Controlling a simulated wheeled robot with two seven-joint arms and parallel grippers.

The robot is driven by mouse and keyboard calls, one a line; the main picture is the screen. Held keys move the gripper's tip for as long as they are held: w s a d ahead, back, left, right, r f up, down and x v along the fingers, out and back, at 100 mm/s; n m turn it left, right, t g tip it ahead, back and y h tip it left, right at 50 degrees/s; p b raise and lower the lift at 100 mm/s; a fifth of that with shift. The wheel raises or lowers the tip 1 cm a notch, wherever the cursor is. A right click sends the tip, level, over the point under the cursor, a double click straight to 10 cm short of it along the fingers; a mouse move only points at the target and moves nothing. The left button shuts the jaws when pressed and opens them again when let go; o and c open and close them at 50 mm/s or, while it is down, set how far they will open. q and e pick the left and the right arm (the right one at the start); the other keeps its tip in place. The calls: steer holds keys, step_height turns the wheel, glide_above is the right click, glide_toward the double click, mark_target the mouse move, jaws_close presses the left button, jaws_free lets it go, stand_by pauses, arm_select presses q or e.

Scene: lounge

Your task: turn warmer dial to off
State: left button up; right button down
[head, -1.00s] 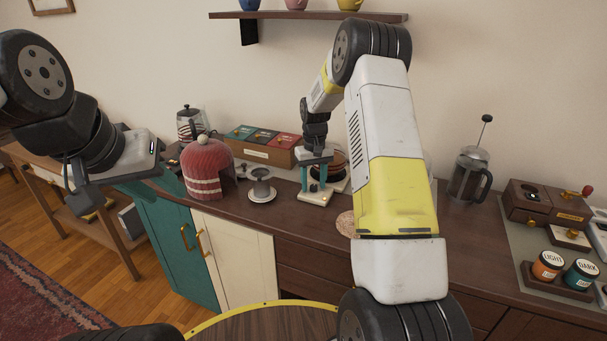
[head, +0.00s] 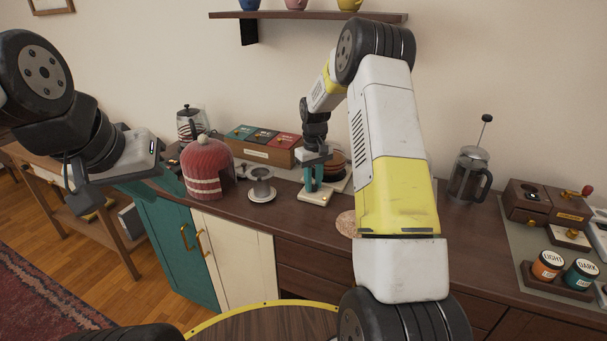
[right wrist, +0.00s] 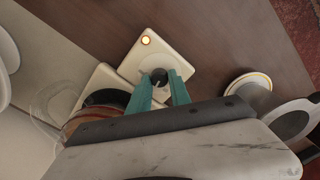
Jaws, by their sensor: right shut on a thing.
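The warmer's cream control block (right wrist: 137,55) is on the wooden counter, with a lit orange lamp (right wrist: 146,40) at its corner. The block also shows in the head view (head: 316,198). Its dark round dial (right wrist: 159,76) carries a pale mark. My right gripper (right wrist: 160,80) points down, with its teal fingers closed on both sides of the dial; it also shows in the head view (head: 314,184). My left gripper (head: 152,186) hangs above the counter's left end, away from the warmer. Its finger gap cannot be made out.
A round brown-banded vessel (right wrist: 88,116) stands on the cream plate beside the dial block. A red striped cozy (head: 207,170), a grey cup-like stand (head: 262,183) and a box of coloured packets (head: 262,147) are left of it. A French press (head: 468,174) is on the right.

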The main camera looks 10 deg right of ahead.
mark_target(313, 186)
steer(key=n, duration=0.5)
steer(key=shift+r+n, duration=0.1)
steer(key=shift+n, duration=2.2)
steer(key=c, duration=1.2)
jaws_free()
steer(key=shift+r, duration=3.85)
